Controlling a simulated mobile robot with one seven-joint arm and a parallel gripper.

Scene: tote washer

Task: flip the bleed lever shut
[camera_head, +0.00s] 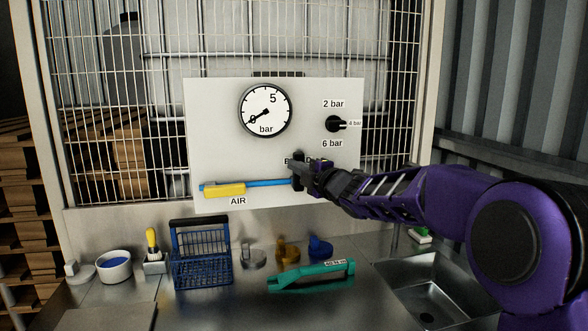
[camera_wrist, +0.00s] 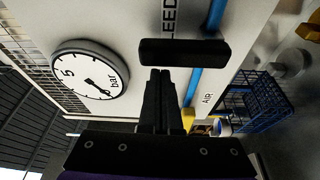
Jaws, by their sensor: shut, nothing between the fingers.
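The bleed lever is a black bar (camera_wrist: 183,52) across the top middle of the wrist view, beside a partly covered label reading "LEED". In the head view the black lever (camera_head: 298,157) stands upright on the white panel (camera_head: 215,110), across the right end of the blue air pipe (camera_head: 268,183). My gripper (camera_head: 292,168) is in front of it and hides its middle. In the wrist view my gripper (camera_wrist: 160,73) is shut and empty, with its tips just below the bar. I cannot tell if they touch it.
A round gauge (camera_head: 265,110) has its needle near 0. A black pressure knob (camera_head: 335,124) sits upper right, and a yellow AIR handle (camera_head: 224,189) lower left. Below are a blue basket (camera_head: 202,255), a teal tool (camera_head: 310,277) and a sink (camera_head: 430,290).

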